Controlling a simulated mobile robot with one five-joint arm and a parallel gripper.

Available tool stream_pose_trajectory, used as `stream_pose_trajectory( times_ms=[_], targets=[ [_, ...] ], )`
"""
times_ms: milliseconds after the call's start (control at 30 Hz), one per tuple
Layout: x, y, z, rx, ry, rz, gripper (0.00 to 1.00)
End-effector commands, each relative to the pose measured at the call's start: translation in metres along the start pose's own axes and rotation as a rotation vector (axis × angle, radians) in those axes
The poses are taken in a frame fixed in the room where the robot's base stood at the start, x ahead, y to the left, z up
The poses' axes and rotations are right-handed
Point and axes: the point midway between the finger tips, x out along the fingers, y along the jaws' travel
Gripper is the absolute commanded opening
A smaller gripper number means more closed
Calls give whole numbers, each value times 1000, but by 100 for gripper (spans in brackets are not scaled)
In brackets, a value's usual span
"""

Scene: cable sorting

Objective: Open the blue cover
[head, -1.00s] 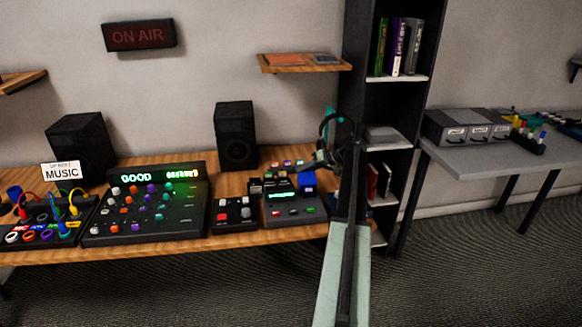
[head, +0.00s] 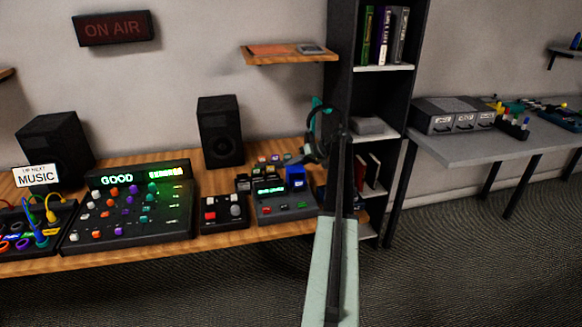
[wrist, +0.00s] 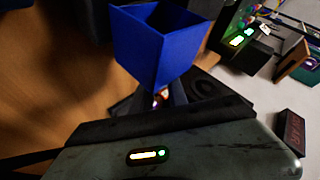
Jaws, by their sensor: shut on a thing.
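The blue cover (head: 294,177) is at the back right corner of a small black console (head: 286,207) with a lit green screen, on the wooden desk. In the wrist view the blue cover (wrist: 158,48) is a hollow box with its open side showing. It stands just beyond my gripper's dark jaw. My gripper (head: 312,152) is small and dark in the head view, above and right of the cover. In the wrist view my gripper (wrist: 165,97) is shut at the cover's lower end. The exact contact is hidden. A small glow shows below the cover.
A black shelf unit (head: 342,60) stands close right of my arm. A small box with a red button (head: 223,212) and a mixer (head: 130,215) lie left of the console. A speaker (head: 220,132) stands behind. A grey table (head: 470,147) is at the right.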

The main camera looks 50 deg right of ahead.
Motion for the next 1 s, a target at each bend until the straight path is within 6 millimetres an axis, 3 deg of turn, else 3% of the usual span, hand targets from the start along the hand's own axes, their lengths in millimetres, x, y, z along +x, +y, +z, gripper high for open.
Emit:
stream_pose_trajectory(
  times_ms=[33,433,467,500,1000],
  targets=[
    [2,1,7,-4,-18,3,0],
    [4,-2,8,-7,-22,0,0],
    [4,-2,8,-7,-22,0,27],
    [4,-2,8,-7,-22,0,38],
    [4,-2,5,-6,-17,-1,38]
  ],
)
